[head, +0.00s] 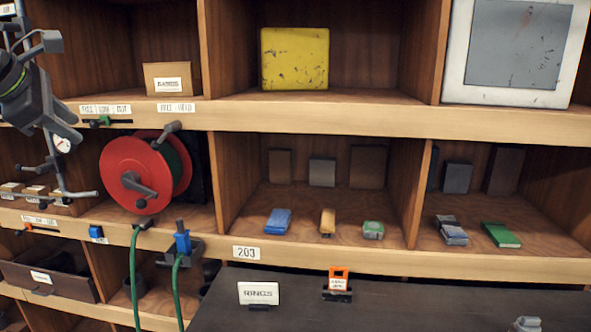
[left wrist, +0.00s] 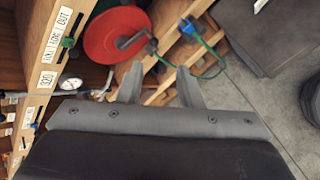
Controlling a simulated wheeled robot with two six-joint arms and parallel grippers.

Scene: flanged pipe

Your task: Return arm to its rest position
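My left gripper (head: 62,122) is at the upper left of the head view, in front of the shelving. In the left wrist view its two fingers (left wrist: 160,84) stand apart with nothing between them. A red hose reel (head: 135,172) with a green hose is to the right of and below it in the head view. The reel also shows beyond the fingers in the left wrist view (left wrist: 112,35). The flanged pipe cannot be made out. My right gripper cannot be made out in either view.
Wooden shelving (head: 300,118) fills the head view. A small white gauge (head: 62,145) and grey pipework are just below my left gripper. A yellow box (head: 295,58) stands on the upper shelf. A dark tabletop (head: 420,305) with a "RINGS" sign (head: 258,293) lies in front.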

